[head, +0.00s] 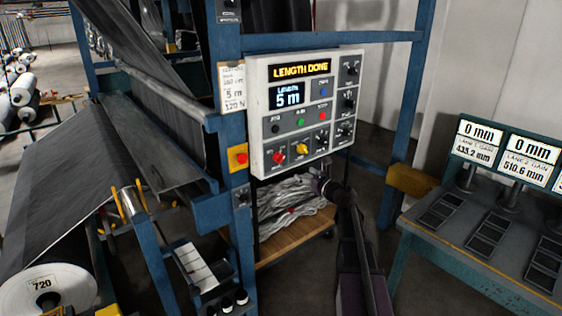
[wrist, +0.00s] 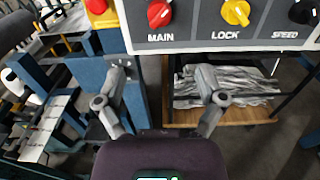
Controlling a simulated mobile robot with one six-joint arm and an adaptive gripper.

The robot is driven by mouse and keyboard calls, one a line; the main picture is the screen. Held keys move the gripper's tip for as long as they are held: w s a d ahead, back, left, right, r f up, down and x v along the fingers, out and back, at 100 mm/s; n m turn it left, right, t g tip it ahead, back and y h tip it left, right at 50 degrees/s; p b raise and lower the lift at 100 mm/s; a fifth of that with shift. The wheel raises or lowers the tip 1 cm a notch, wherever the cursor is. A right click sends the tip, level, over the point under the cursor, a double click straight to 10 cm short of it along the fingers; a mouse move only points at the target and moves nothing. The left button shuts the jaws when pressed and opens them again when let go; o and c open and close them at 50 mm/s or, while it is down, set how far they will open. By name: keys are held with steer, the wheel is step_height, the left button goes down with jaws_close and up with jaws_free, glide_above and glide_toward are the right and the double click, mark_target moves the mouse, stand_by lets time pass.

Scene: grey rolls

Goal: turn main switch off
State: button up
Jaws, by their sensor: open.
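The main switch is a red rotary knob (head: 279,158) at the lower left of the white control panel (head: 257,110). In the wrist view the red knob (wrist: 160,13) sits at the top, above the label MAIN, with a pale mark on its face. A yellow LOCK knob (wrist: 236,12) is to its right. My gripper (wrist: 165,88) is open and empty, its two fingers below the panel's lower edge and apart from the knob. In the head view my arm (head: 350,225) rises from the bottom, and the fingers are hard to make out.
A red button on a yellow box (head: 238,157) is on the blue post left of the panel. A wooden shelf (head: 290,238) with grey scrap is below. A bench with screens (head: 480,235) stands right; a fabric roll (head: 48,290) is at lower left.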

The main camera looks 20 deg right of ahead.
mark_target(282, 160)
steer(key=x, duration=1.4)
steer(key=shift+s, duration=0.1)
steer(key=c, duration=1.2)
